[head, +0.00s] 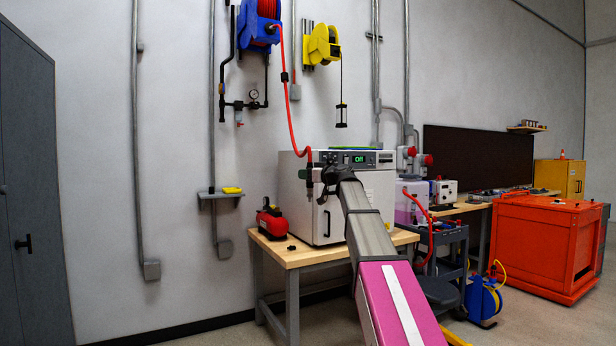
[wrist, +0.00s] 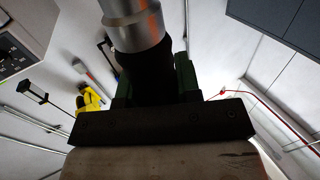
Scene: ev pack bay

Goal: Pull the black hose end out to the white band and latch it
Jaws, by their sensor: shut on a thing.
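The blue hose reel (head: 258,25) hangs high on the wall, and a red hose (head: 290,115) runs down from it in a curve. At its lower end is the dark hose end (head: 309,178), in front of the white cabinet. My gripper (head: 318,176) is there, with my arm reaching up from below. In the wrist view my gripper (wrist: 150,88) is shut on the black hose end (wrist: 146,70), between green-sided fingers; a silver metal piece (wrist: 135,25) sits beyond it. I cannot make out a white band on the hose.
The white cabinet (head: 375,205) stands on a wooden bench (head: 290,254) beside a small red device (head: 271,222). A yellow reel (head: 323,45) hangs right of the blue one.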

